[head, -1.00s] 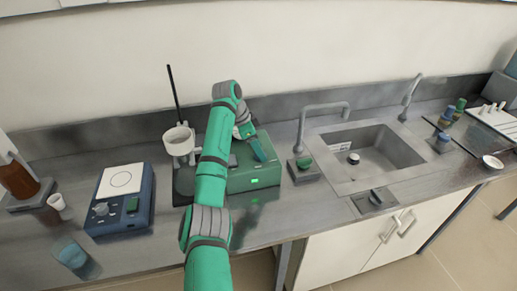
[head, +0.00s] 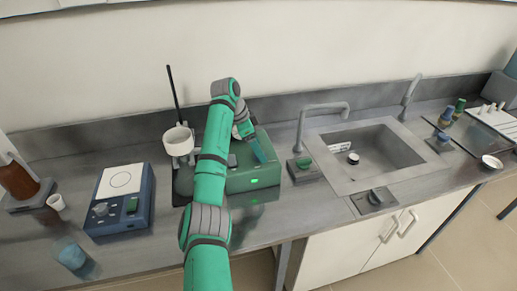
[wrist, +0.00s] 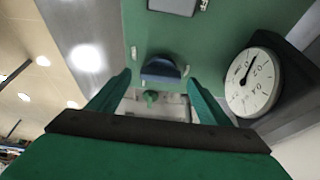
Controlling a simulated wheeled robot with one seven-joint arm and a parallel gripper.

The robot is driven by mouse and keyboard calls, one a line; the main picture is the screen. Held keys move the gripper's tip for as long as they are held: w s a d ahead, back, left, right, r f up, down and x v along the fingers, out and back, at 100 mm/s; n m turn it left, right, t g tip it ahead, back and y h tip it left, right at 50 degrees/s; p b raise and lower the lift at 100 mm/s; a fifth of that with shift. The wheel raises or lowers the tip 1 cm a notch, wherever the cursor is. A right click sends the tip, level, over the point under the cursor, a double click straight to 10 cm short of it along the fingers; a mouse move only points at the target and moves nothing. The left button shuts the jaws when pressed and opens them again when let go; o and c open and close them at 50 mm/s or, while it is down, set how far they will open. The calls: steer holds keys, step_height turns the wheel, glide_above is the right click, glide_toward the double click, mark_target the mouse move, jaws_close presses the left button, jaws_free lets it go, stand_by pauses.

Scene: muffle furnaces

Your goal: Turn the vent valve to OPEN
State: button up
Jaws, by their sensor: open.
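A green box-shaped unit (head: 262,176) stands on the bench, with my arm reaching over it. In the wrist view its green face (wrist: 215,25) carries a dark blue rounded knob (wrist: 161,69) with small white marks around it, which looks like the vent valve. Any lettering on the marks is too small to read. My gripper (wrist: 158,82) is open. Its two teal fingers lie to the left and right of the knob in the picture, with nothing seen held; contact cannot be told. In the head view the gripper (head: 259,150) is over the unit, and the knob cannot be made out.
A round white dial gauge (wrist: 252,82) is close to the right finger. Left of the unit stands a white cup on a stand (head: 178,140) with a thin dark rod. A blue hotplate (head: 118,200) is farther left. A sink (head: 375,158) with a tap is to the right.

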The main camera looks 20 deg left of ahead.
steer(key=v, duration=1)
steer(key=shift+f, duration=0.1)
stand_by(0.3)
